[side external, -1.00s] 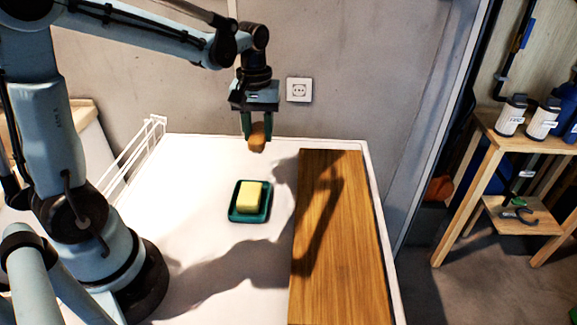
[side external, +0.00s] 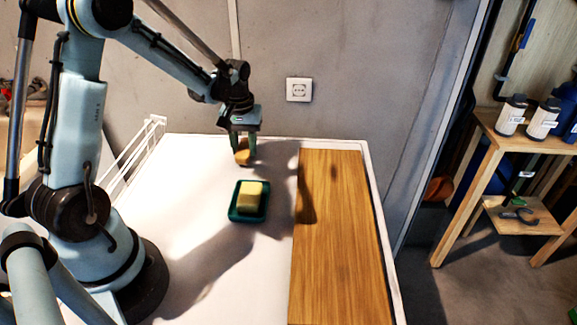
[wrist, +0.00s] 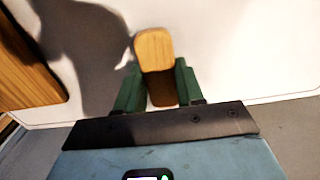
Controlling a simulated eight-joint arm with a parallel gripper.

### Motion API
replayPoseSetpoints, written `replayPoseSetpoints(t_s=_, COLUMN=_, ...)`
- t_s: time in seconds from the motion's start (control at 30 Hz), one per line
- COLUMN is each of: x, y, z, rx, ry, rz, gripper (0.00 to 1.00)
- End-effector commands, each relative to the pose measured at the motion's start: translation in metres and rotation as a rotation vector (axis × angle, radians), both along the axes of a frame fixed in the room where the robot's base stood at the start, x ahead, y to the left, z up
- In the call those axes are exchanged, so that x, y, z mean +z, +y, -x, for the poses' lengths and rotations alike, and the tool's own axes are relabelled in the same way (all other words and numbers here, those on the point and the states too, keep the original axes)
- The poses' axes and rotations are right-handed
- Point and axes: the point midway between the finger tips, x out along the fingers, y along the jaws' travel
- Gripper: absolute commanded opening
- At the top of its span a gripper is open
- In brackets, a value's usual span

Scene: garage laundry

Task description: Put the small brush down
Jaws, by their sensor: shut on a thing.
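The small brush (side external: 242,153) shows as a tan wooden block in the side view, near the back edge of the white table top. It also shows in the wrist view (wrist: 154,50), between the green fingers. My gripper (side external: 243,148) is shut on it and points down. In the wrist view my gripper (wrist: 158,85) has one finger on each side of the brush. The brush's bristles are not clearly visible. I cannot tell whether the brush touches the table.
A yellow sponge (side external: 250,195) sits in a green dish (side external: 236,214) in front of the brush. A wooden board (side external: 340,240) lies along the right of the white table top (side external: 200,180). A white wire rack (side external: 135,152) is at the left. The wall with a socket (side external: 299,90) stands behind.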

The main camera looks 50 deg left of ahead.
Motion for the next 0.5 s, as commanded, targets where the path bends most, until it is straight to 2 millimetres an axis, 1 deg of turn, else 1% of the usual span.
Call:
replayPoseSetpoints(t_s=0.3, x=-0.0025, y=-0.0002, z=-0.0001, rx=0.0, ry=0.0, rz=0.0, gripper=0.0)
replayPoseSetpoints(t_s=0.33, x=-0.0028, y=-0.0002, z=-0.0001, rx=0.0, ry=0.0, rz=0.0, gripper=0.39)
replayPoseSetpoints(t_s=0.4, x=-0.0024, y=-0.0002, z=-0.0001, rx=0.0, ry=0.0, rz=0.0, gripper=0.49)
replayPoseSetpoints(t_s=0.5, x=-0.0024, y=-0.0002, z=-0.0001, rx=0.0, ry=0.0, rz=0.0, gripper=0.63)
